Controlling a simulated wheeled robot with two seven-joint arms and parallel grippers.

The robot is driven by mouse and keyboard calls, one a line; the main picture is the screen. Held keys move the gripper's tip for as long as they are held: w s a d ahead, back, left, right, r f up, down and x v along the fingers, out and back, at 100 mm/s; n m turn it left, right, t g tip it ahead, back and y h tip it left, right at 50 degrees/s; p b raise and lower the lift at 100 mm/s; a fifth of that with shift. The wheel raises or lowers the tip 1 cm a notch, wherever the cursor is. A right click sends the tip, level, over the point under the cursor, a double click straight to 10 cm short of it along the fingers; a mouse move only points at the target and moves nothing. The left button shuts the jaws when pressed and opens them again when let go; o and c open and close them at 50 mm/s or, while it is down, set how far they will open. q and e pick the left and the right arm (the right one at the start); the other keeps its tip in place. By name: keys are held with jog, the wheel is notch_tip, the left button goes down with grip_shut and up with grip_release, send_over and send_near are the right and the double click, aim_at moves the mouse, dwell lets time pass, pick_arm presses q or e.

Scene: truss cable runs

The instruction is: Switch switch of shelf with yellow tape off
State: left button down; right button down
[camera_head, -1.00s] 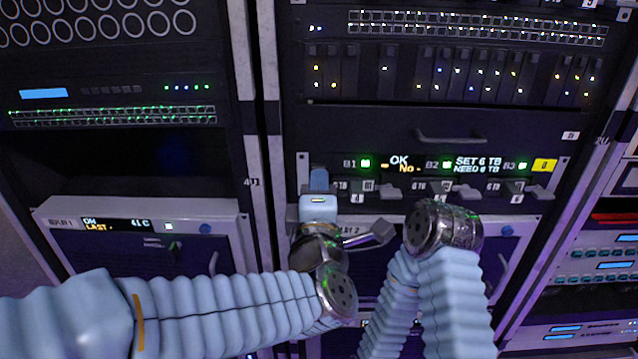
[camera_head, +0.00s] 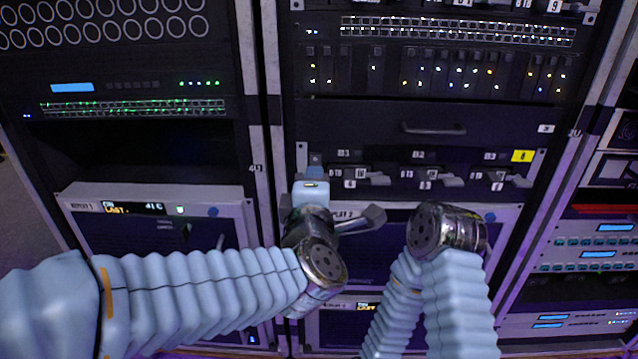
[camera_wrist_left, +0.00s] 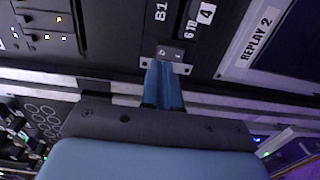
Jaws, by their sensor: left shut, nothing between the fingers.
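The shelf with yellow tape (camera_head: 522,156) is the dark panel marked B1, B2 and B3, with a yellow label at its right end. Its indicator lights and small displays are dark. A small dark rocker switch (camera_wrist_left: 170,53) on a metal plate shows in the left wrist view, beside the B1 marking. My left gripper (camera_head: 315,168) is shut and empty at the left end of this shelf. Its blue fingertips (camera_wrist_left: 164,72) are at the switch's lower edge and partly cover it; I cannot tell whether they touch it.
Several grey levers (camera_head: 375,178) stick out along the shelf's lower edge, right of my left gripper. A drawer handle (camera_head: 433,128) is above. The REPLAY 2 unit lies below, behind my arms. The left rack (camera_head: 150,200) stands beside a pale upright post.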

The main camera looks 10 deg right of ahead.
pick_arm(q)
jog(key=v, duration=0.9)
jog(key=shift+r+b, duration=0.25)
jog(key=shift+b, duration=0.1)
jog(key=shift+s, duration=0.1)
jog(key=w+a+f+m+g+y, duration=0.1)
jog(key=w+a+f+m+g, duration=0.2)
jog(key=f, duration=0.8)
jog(key=w+a+f+m+g, duration=0.2)
jog(key=w+a+f+m, duration=0.15)
jog(key=f, duration=0.65)
jog(key=w+a+f+m+g+y, duration=0.1)
jog(key=w+a+f+m+g, duration=0.2)
jog(key=f, duration=0.8)
jog(key=s+a+f+m+g, duration=0.1)
jog(key=s+a+f+g, duration=0.15)
jog(key=f, duration=0.35)
jog(key=s+a+f+g, duration=0.1)
jog(key=a+f, duration=0.3)
jog(key=f, duration=0.2)
jog(key=s+a+f+m+g+h, duration=0.1)
jog(key=s+a+f+g, duration=0.4)
jog(key=s+f, duration=0.6)
jog(key=s+m, duration=0.1)
jog(key=s, duration=0.1)
jog(key=shift+s, duration=0.35)
